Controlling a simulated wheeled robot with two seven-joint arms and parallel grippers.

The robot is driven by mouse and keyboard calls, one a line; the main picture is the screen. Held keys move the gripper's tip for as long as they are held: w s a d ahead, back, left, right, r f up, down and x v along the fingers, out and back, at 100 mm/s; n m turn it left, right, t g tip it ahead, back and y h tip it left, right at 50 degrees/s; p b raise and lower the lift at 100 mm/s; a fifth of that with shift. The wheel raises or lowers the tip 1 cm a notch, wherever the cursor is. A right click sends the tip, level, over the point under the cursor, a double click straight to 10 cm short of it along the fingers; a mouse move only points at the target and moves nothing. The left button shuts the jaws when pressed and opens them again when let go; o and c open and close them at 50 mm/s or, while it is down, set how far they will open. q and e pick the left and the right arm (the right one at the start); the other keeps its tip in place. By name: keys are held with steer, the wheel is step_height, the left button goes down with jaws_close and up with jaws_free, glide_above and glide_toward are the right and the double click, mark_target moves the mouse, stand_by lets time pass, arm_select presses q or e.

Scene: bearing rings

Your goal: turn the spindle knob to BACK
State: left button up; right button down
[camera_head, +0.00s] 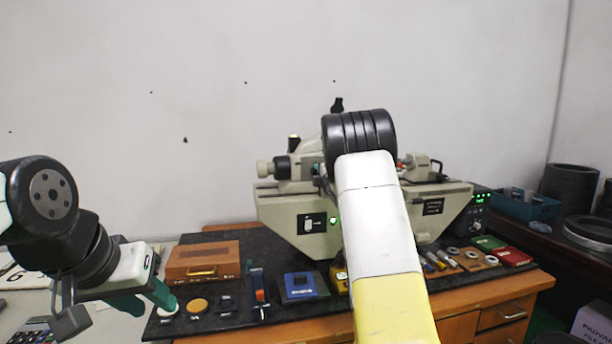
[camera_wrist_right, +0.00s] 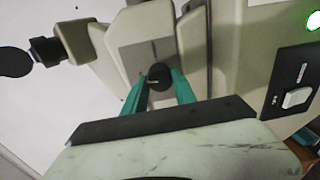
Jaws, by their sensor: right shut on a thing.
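The spindle knob (camera_wrist_right: 159,76) is a small round black knob on a grey plate of the pale machine, seen in the right wrist view. A pale line shows on its face, pointing left; no lettering is readable there. My right gripper (camera_wrist_right: 158,84) has its two teal fingers on either side of the knob, shut on it. In the head view my right arm hides the knob and right gripper. The machine (camera_head: 290,213) stands on the bench. My left gripper (camera_head: 147,299) is at the lower left, its teal fingers apart and empty.
On the dark bench mat (camera_head: 232,325) are a wooden box (camera_head: 203,262), a blue block (camera_head: 300,286) and several small tools. A green-lit display box (camera_head: 478,203) stands right of the machine. A white switch (camera_wrist_right: 297,97) sits right of the knob.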

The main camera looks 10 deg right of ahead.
steer(key=shift+f+n, duration=0.1)
steer(key=shift+n, duration=0.7)
steer(key=c, duration=1)
jaws_free()
steer(key=s, duration=0.8)
steer(key=shift+d+r, duration=0.15)
steer(key=shift+r, duration=0.05)
